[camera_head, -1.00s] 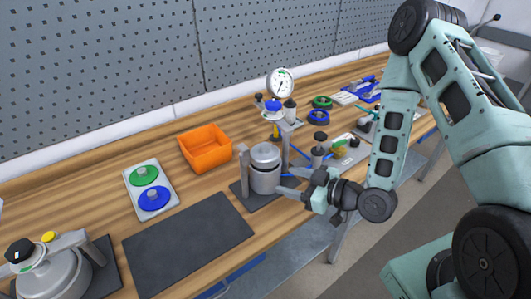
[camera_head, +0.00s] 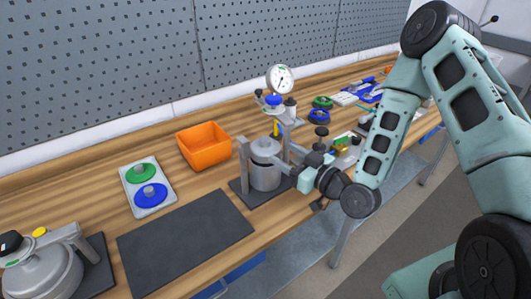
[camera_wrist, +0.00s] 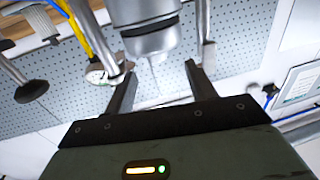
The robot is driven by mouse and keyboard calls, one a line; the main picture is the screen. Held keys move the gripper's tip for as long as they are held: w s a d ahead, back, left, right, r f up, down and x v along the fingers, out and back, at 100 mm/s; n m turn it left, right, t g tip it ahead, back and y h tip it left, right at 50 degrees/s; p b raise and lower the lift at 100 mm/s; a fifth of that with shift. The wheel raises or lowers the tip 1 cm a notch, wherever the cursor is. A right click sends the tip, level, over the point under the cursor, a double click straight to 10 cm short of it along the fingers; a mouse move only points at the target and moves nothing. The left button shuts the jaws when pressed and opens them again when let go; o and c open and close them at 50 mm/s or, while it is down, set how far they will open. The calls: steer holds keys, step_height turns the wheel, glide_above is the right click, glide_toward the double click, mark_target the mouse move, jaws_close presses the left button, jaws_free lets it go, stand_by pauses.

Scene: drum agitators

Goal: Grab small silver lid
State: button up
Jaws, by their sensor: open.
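The small silver lid (camera_head: 265,147) sits on top of a silver cylindrical pot (camera_head: 264,176) in a clamp stand. In the wrist view, which looks inverted, the lid end (camera_wrist: 150,42) shows at the top centre, beyond and between my fingertips. In the wrist view my gripper (camera_wrist: 162,80) is open, with one finger on each side and nothing held. I cannot tell whether the fingers touch the lid.
A stand post (camera_head: 244,163) rises left of the pot. A pressure gauge (camera_head: 280,79) stands behind. An orange bin (camera_head: 204,158), a tray (camera_head: 135,207) with green and blue lids and a dark mat (camera_head: 185,240) lie to the left. A larger pot (camera_head: 45,275) is at front left.

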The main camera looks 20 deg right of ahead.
mark_target(270, 142)
steer(key=p+x, duration=0.1)
steer(key=x, duration=0.2)
steer(key=shift+w+a+r, duration=0.1)
steer(key=shift+w+r, duration=0.05)
steer(key=shift+w, duration=0.1)
steer(key=p+x, duration=0.2)
steer(key=x, duration=0.1)
steer(key=p+x, duration=0.1)
steer(key=shift+w+p, duration=0.3)
steer(key=shift+w, duration=0.35)
steer(key=c, duration=1.2)
jaws_close()
steer(key=shift+r, duration=0.15)
